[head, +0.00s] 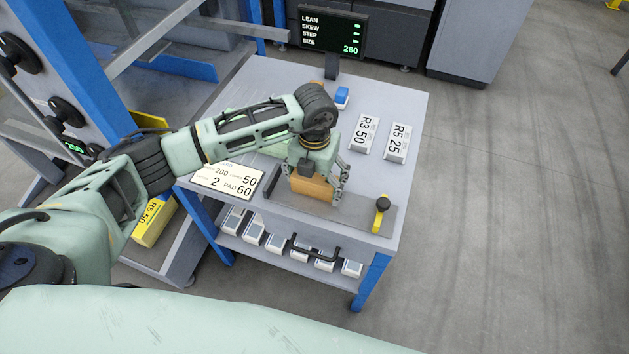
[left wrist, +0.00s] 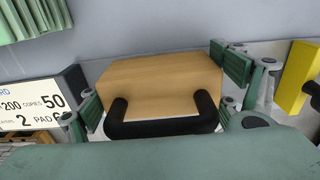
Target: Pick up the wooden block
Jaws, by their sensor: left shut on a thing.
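The wooden block (head: 312,188) is a light brown block with a black handle, which shows in the left wrist view. It stands on the grey metal plate (head: 350,213) at the front of the table, or just above it; I cannot tell which. The block also fills the middle of the left wrist view (left wrist: 160,82). My left gripper (head: 316,182) is over the block, shut on it, with a finger at each side. The left wrist view shows its fingers (left wrist: 160,95) at the block's left and right sides. My right gripper is not in view.
A yellow-handled clamp (head: 381,207) stands at the plate's right end. A printed card (head: 228,180) lies left of the block. Two white labelled blocks (head: 363,135) (head: 397,143) and a blue-topped item (head: 342,96) are further back. A display (head: 332,32) stands behind.

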